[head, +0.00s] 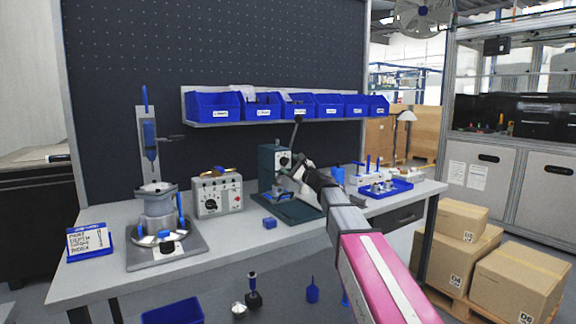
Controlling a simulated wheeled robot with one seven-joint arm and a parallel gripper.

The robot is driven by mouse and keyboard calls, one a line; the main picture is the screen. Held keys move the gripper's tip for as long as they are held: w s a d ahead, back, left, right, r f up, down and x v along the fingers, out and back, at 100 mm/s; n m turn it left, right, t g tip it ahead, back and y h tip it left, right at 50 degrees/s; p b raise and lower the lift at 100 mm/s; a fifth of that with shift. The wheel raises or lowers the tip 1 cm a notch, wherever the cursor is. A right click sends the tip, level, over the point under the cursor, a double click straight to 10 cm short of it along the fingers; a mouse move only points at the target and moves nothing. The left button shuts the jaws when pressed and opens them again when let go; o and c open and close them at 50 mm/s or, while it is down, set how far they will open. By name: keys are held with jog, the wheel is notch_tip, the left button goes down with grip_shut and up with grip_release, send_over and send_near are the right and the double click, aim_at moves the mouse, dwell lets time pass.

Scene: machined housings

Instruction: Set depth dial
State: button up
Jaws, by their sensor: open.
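A pale control box (217,196) with several dark knobs and a red button on its front stands on the workbench (100,275), left of centre. I cannot tell which knob, if any, is the depth dial. A dark green lever press (270,165) with a round dial on its head stands right of the box, on a dark base. My gripper (294,174) is at the press's right side, close to its head. It is open, and I see nothing between its small fingers. I cannot tell whether it touches the press. My pink and grey arm hides part of the bench.
A grey fixture (160,210) with blue parts and a blue-framed card (89,241) stand at left. A blue tray (386,190) of parts is at right. Blue bins (215,106) hang above. Boxes (460,250) stand right.

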jog(key=v, duration=0.9)
jog(key=shift+s+d, duration=0.1)
